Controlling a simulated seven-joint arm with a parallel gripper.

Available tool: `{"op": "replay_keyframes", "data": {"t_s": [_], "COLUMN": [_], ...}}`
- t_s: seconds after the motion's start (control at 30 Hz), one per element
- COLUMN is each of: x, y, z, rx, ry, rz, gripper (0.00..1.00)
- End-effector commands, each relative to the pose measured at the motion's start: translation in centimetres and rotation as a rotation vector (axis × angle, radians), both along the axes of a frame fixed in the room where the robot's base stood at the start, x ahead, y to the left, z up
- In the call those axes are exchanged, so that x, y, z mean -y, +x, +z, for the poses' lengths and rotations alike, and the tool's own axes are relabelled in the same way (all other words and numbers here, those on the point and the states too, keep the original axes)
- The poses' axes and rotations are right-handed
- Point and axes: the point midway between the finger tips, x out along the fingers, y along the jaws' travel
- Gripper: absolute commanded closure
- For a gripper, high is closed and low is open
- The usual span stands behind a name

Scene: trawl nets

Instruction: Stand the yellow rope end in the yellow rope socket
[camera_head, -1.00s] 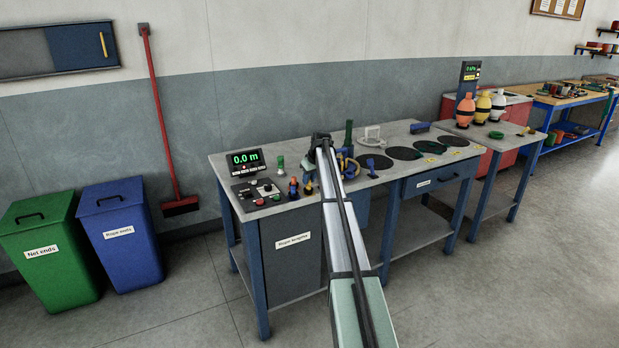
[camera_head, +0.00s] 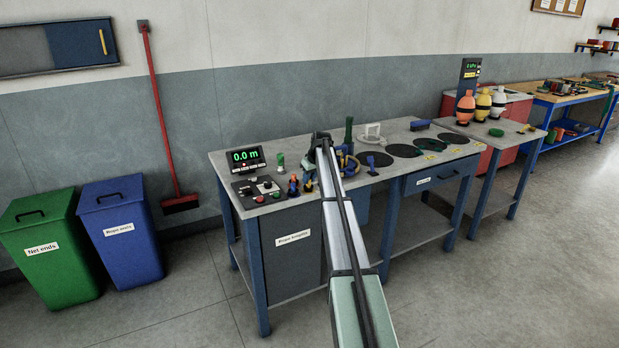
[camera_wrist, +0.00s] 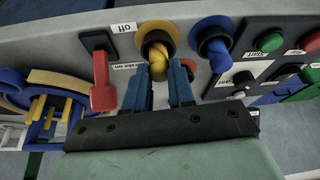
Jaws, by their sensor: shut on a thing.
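The yellow rope end (camera_wrist: 158,69) is a thick twisted yellow piece, held between the two blue fingers of my gripper (camera_wrist: 160,84) in the wrist view. My gripper is shut on it. The yellow rope socket (camera_wrist: 145,30), a yellow ring around a dark hole, is directly beyond the fingertips. The rope end overlaps the socket's opening; I cannot tell how deep it sits or whether it is fully upright. In the head view my arm (camera_head: 340,215) reaches over the bench, and the rope end in my grip is too small to make out clearly.
A blue socket with a blue rope (camera_wrist: 219,55) stands close to the right of the fingers. A red lever (camera_wrist: 103,82) stands close on the left. Green and red buttons lie farther right. The bench (camera_head: 236,160) carries a display reading 0.0 m (camera_head: 246,157).

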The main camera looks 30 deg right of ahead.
Motion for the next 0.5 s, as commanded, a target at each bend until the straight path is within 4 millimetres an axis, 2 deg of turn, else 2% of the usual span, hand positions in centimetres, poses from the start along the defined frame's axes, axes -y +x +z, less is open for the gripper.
{"op": "replay_keyframes", "data": {"t_s": [0.17,0.2,0.5], "x": [0.0,0.0,0.0], "y": [0.0,0.0,0.0], "z": [-0.3,-0.34,-0.31], "rx": [0.0,0.0,0.0], "ry": [0.0,0.0,0.0], "rz": [0.0,0.0,0.0], "gripper": [1.0,0.76,0.47]}}
